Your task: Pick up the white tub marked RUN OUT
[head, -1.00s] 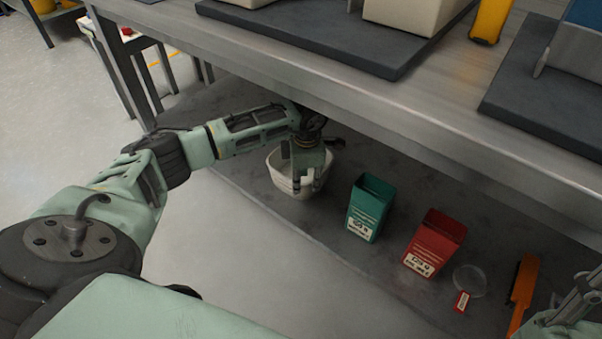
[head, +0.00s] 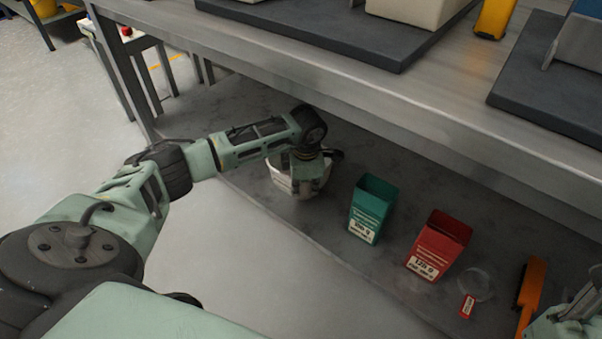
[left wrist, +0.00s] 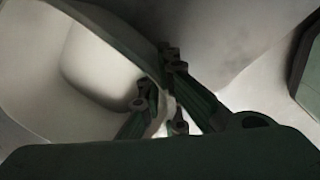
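The white tub (head: 283,181) stands on the grey lower shelf under the bench, at the left of the row of containers. My left gripper (head: 306,188) reaches down at its right side and hides part of it; any marking on the tub is hidden. In the left wrist view, the pale tub (left wrist: 30,85) fills the left side. The left gripper's fingers (left wrist: 157,75) straddle its wall, one inside and one outside. The gap is small, and I cannot tell whether they press on the wall. Part of my right gripper (head: 580,305) shows at the lower right edge.
A green container (head: 371,210) and a red container (head: 438,246) stand to the right on the lower shelf (head: 330,235). Beyond them are a clear round dish (head: 477,283), a small red tag (head: 467,306) and an orange tool (head: 531,289). The bench edge (head: 400,110) overhangs behind my left arm.

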